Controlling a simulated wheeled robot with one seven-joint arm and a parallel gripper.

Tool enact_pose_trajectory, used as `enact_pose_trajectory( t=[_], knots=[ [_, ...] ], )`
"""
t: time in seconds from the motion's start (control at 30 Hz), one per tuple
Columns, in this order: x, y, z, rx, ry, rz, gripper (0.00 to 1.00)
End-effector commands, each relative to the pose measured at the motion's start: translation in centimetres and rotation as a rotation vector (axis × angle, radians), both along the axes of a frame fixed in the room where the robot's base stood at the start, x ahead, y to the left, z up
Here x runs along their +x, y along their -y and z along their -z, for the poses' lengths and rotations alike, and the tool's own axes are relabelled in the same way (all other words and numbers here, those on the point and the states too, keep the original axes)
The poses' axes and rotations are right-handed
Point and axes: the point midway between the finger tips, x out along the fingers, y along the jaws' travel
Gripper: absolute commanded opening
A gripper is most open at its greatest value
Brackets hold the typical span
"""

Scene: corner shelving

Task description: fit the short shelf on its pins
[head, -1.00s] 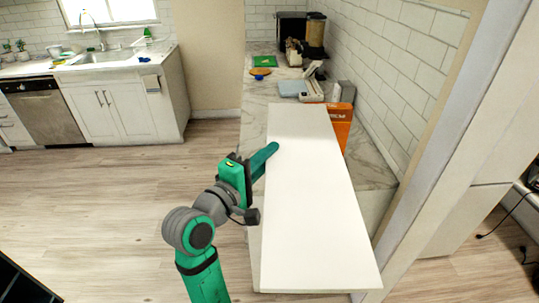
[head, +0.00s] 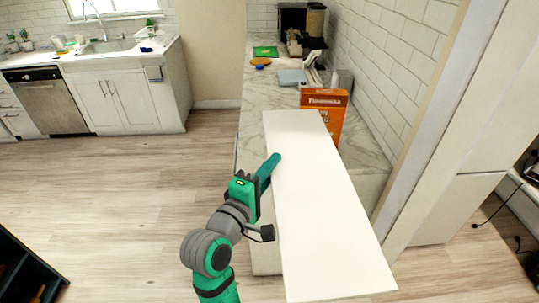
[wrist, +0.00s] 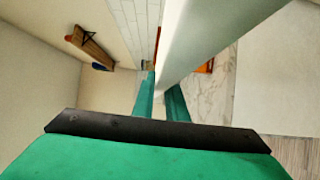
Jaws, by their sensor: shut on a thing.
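The short shelf is a long, plain white board (head: 325,215) in the head view. It extends from over the marble counter's near end toward the lower right of the picture. My green gripper (head: 274,160) is shut on the board's left long edge, near its far end. In the wrist view my two green fingers (wrist: 163,98) lie on either side of the board (wrist: 200,45), which runs up and to the right as a pale slab. The pins are not visible in either view.
An orange box (head: 325,103) stands on the marble counter (head: 255,105), close beyond the board's far end. A tiled wall and white door frame (head: 430,140) rise on the right. A dark shelf unit (head: 25,262) is at lower left. The wood floor at left is clear.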

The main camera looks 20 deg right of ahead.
Motion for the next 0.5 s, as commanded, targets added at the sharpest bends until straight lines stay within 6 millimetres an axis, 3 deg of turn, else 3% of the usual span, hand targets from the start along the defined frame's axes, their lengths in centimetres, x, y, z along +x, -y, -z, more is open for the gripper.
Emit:
enact_pose_trajectory(
  t=[0.5],
  knots=[
    [-4.4, -1.7, 8.8, -0.001, -0.002, -0.244, 0.00]
  ],
)
